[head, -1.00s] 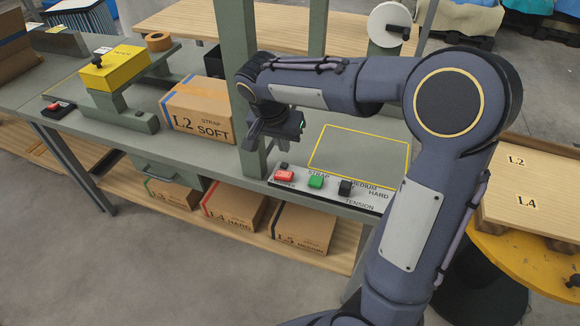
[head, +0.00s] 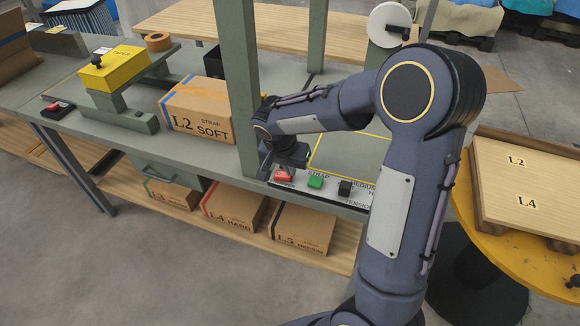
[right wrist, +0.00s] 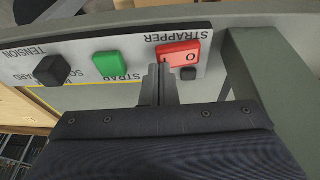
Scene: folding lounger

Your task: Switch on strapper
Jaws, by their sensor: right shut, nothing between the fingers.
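The strapper's red rocker switch (head: 283,176) sits at the left end of a pale control panel (head: 330,190) on the bench's front edge. In the right wrist view the red rocker (right wrist: 182,54) lies under the word STRAPPER and shows a round mark near its right end. My right gripper (right wrist: 158,72) is shut and empty, its fingertips at the left end of the rocker. I cannot tell whether they touch it. In the head view the right gripper (head: 285,163) is just above and behind the switch. My left gripper is not in view.
A green button (head: 315,182) and a black tension knob (head: 345,188) are to the right on the panel. A green post (head: 237,80) stands close left of my gripper. The L2 SOFT box (head: 198,110) is left of the post. A yellow-outlined area lies behind the panel.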

